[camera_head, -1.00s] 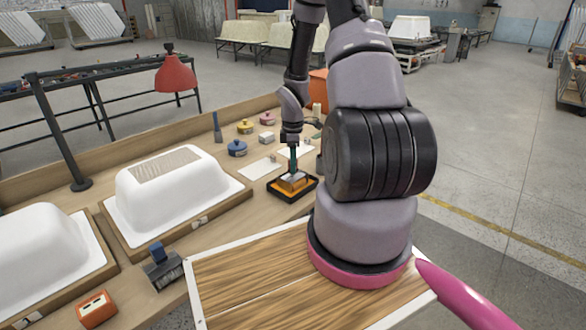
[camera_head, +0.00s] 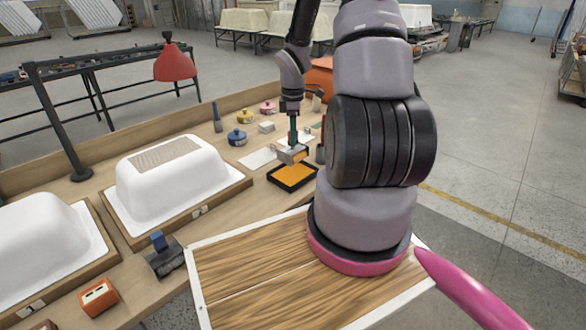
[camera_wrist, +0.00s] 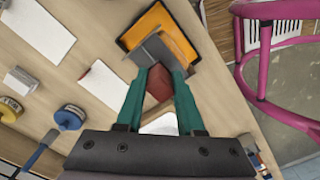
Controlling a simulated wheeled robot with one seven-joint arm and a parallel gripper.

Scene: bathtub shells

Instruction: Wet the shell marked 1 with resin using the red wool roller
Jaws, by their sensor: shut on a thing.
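My gripper (camera_head: 292,138), with green fingers, is shut on a tool, seemingly the red roller (camera_wrist: 159,83). A red part shows between the fingers in the wrist view, with a grey plate-like part (camera_wrist: 153,50) beyond. Its wool cannot be made out. It is held just above a black-rimmed tray (camera_head: 272,180) with orange resin, which also shows in the wrist view (camera_wrist: 181,36). Two white shells stand on wooden bases. The nearer-centre shell (camera_head: 170,195) has a beige patch on top; the other shell (camera_head: 40,240) is cut off at left.
A blue-handled tool (camera_head: 163,258) and an orange block (camera_head: 98,297) lie at the bench's front. Blue (camera_head: 237,137), yellow (camera_head: 245,116) and pink (camera_head: 268,107) pots stand near the back edge. White sheets lie beside the tray.

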